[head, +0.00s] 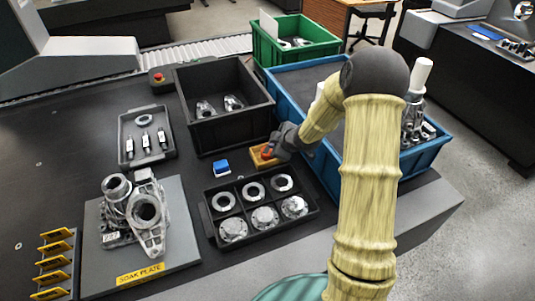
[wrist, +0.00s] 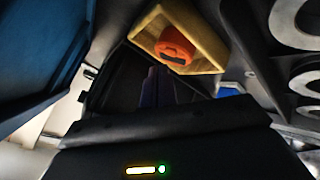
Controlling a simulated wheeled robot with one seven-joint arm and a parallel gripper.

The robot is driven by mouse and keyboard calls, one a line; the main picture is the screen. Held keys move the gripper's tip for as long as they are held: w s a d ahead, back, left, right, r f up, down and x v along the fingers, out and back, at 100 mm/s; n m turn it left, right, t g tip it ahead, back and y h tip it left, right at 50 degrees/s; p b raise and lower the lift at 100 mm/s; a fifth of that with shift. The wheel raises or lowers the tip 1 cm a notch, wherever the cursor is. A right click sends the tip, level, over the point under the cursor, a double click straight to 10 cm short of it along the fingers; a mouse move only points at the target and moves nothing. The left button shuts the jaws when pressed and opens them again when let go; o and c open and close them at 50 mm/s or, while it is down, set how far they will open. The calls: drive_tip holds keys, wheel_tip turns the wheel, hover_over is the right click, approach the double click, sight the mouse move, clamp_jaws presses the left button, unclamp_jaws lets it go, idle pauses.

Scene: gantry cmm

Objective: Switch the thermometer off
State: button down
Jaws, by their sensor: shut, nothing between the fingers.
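A small yellow-orange holder with an orange-red part (head: 267,153) on it sits on the dark table; I cannot tell for sure that this is the thermometer. In the wrist view the same orange-red part (wrist: 176,46) sits inside the yellow frame (wrist: 207,55), with a dark mark on its side. My gripper (head: 279,148) is right beside it at its right edge, and partly covers it. In the wrist view my shut, empty fingers (wrist: 157,88) lie just below the yellow frame; I cannot tell whether they touch it. No readable display shows.
A black bin (head: 218,135) stands behind, a blue crate (head: 327,172) to the right. A black tray of rings and flanges (head: 246,216) lies in front, with a small blue block (head: 221,167) to the left. A tray of probes (head: 127,148) and soak plate (head: 92,255) lie further left.

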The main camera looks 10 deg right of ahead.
wheel_tip(320, 180, up, 6)
drive_tip(key=p, duration=0.5)
drive_tip(key=s+r+m+g+h, duration=0.1)
drive_tip(key=s+r+m+g, duration=0.2)
drive_tip(key=s, duration=1.1)
drive_tip(key=s+r+m+g+h, duration=0.2)
drive_tip(key=s+r+m, duration=0.2)
drive_tip(key=s+m, duration=0.6)
drive_tip(key=s, duration=0.4)
drive_tip(key=shift+s+a+r+m+g+h, duration=0.2)
drive_tip(key=shift+a+r+m+g+h, duration=0.1)
drive_tip(key=shift+a+r+g, duration=0.1)
